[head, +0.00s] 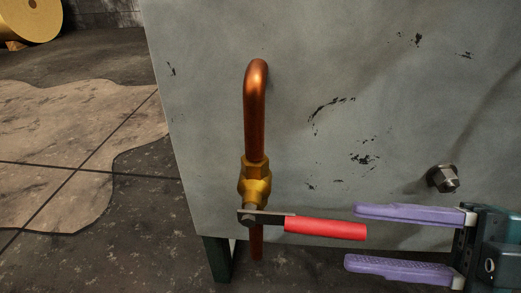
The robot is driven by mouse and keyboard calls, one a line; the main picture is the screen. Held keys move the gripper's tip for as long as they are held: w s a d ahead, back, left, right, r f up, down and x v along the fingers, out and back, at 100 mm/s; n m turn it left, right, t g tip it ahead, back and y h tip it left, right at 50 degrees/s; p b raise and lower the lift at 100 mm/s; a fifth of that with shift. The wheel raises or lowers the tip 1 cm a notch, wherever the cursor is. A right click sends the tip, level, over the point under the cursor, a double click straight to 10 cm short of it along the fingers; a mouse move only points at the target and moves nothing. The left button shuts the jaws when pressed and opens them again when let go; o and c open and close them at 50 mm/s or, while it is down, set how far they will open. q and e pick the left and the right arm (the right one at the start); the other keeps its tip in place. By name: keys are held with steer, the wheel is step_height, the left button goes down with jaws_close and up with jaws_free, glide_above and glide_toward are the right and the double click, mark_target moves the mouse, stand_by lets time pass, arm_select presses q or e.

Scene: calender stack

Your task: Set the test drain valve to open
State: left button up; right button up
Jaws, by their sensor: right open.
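The test drain valve (255,184) is a brass body on a copper pipe (256,110) that comes out of a grey panel and bends down. Its lever has a red grip (325,229) and points to the right, nearly level, across the line of the pipe. My right gripper (350,236) comes in from the right with two purple fingers, one above the other. It is open, with its fingertips around the free end of the red grip, one above and one below. I cannot tell whether they touch it. My left gripper is not in view.
The grey scuffed panel (340,60) stands close behind the valve, on a dark leg (218,259). A bolt (443,178) sticks out of it above my right gripper. The stained floor (70,150) at left is free. A yellow roll (28,18) lies at the far left.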

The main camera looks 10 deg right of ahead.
mark_target(276, 224)
steer(key=b+x, duration=0.2)
steer(key=x, duration=0.5)
steer(key=shift+w+a, duration=0.15)
steer(key=shift+w, duration=0.15)
steer(key=shift+a, duration=0.3)
steer(key=shift+r, duration=0.1)
steer(key=shift+c, duration=1.3)
jaws_close()
